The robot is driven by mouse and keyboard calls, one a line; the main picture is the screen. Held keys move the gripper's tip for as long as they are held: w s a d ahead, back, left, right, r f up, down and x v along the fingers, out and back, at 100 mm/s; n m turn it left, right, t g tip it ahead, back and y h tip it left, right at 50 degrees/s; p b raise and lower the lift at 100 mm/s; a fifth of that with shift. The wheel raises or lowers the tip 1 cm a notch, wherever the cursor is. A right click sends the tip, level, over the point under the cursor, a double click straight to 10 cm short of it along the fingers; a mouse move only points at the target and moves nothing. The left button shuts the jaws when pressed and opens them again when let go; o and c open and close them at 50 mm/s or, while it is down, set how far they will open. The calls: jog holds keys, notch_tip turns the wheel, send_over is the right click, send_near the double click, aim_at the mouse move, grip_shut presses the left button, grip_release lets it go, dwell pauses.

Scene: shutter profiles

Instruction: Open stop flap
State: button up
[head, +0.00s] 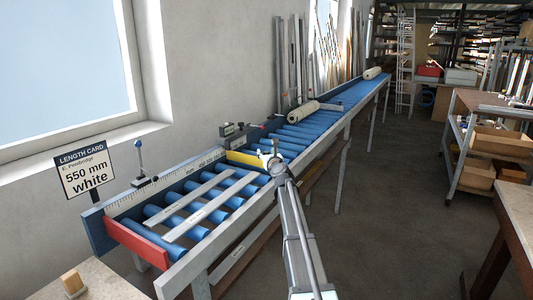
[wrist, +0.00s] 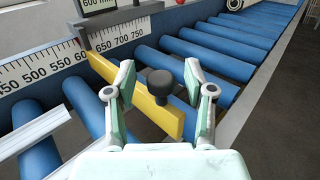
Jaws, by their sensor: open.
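The stop flap is a yellow bar (wrist: 135,95) standing across the blue roller conveyor; it also shows in the head view (head: 245,159). A black round knob (wrist: 160,83) sits on the flap. My gripper (wrist: 162,82) is open, with one finger on each side of the knob. In the wrist view the knob lies between the fingertips, and I cannot tell whether either finger touches it. In the head view my gripper (head: 270,158) hides the flap's right end.
White profiles (head: 205,208) lie on the rollers before the flap, beside a ruler scale (wrist: 50,70). A red end plate (head: 137,243) closes the near end. A length card (head: 84,172) reads 550 mm white. Blue rollers (wrist: 210,58) beyond the flap are bare nearby.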

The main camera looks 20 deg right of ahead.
jog(key=shift+w, duration=0.35)
jog(key=c, duration=1)
jog(key=shift+d, duration=0.1)
grip_shut()
jog(key=shift+r, duration=0.2)
